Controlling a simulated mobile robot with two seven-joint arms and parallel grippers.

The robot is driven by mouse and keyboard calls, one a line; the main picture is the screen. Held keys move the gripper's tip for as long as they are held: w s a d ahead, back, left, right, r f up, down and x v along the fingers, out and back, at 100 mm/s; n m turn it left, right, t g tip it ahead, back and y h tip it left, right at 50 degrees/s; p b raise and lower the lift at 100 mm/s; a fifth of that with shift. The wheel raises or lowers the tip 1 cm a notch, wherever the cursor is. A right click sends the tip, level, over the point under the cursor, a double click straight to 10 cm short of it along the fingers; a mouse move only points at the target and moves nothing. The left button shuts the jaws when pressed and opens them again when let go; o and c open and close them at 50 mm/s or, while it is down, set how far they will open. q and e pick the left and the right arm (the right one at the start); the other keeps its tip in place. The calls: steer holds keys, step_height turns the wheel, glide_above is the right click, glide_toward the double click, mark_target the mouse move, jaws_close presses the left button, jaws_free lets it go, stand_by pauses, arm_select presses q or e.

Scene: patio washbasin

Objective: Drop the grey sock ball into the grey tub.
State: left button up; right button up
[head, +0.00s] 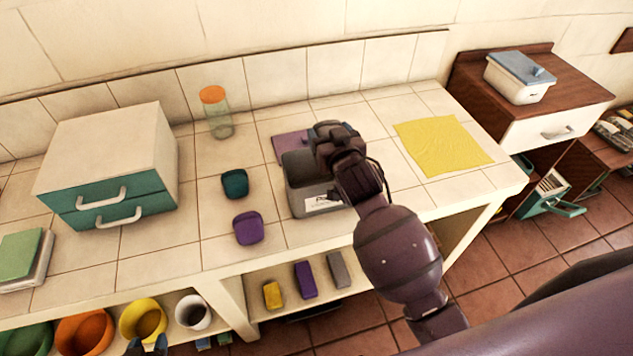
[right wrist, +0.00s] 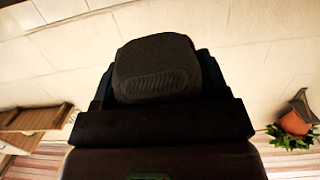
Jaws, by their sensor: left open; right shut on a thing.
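The grey tub (head: 300,185) stands on the tiled counter with a white label on its front. My right gripper (head: 335,140) is over the tub's right and back part and covers much of its opening. In the right wrist view, the dark grey sock ball (right wrist: 157,68) is held between the fingers of my right gripper (right wrist: 157,85). In the head view I cannot make out the sock ball against the dark gripper. My left gripper (head: 147,346) shows only its tips at the bottom edge, open, in front of the lower shelf.
A teal sock ball (head: 235,183) and a purple one (head: 248,228) lie left of the tub. A purple cloth (head: 291,146) lies behind it, a yellow cloth (head: 442,145) to the right. A jar (head: 217,115) and a drawer box (head: 110,165) stand further left.

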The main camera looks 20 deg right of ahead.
steer(key=shift+f, duration=0.6)
steer(key=o, duration=1)
steer(key=s+r+b, duration=0.1)
steer(key=s, duration=0.9)
steer(key=shift+s+d+r, duration=0.2)
steer(key=shift+s+r, duration=0.15)
